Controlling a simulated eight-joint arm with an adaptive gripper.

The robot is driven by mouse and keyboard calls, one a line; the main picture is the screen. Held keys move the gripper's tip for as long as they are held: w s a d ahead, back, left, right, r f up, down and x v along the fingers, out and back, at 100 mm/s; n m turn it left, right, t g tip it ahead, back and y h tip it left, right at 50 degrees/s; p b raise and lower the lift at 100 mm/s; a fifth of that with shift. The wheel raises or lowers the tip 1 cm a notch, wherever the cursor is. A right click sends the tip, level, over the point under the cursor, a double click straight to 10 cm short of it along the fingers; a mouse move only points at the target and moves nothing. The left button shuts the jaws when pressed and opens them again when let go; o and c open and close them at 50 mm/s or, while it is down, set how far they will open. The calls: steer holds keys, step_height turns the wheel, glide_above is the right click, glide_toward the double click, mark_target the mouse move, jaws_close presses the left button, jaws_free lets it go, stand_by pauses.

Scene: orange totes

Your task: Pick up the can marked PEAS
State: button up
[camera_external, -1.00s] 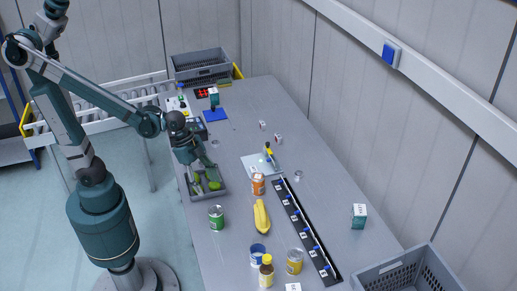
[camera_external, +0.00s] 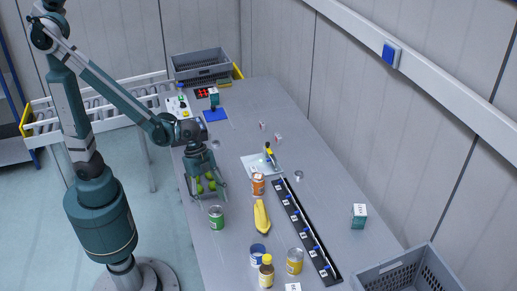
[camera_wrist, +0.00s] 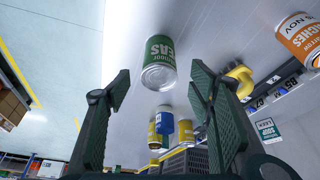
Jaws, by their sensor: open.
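The gripper appears apart from the can.
A black strip (camera_external: 305,230) runs further right.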

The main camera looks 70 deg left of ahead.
mark_target(216, 216)
steer(key=shift+b+x, duration=0.3)
steer(key=shift+x, duration=1)
steer(key=shift+b+x, duration=0.7)
steer(key=shift+x, duration=1.85)
steer(key=shift+a, duration=0.15)
steer(key=shift+c, duration=0.7)
steer(key=c, duration=1.1)
steer(key=shift+r+p, duration=1.15)
steer(key=shift+r, duration=3.8)
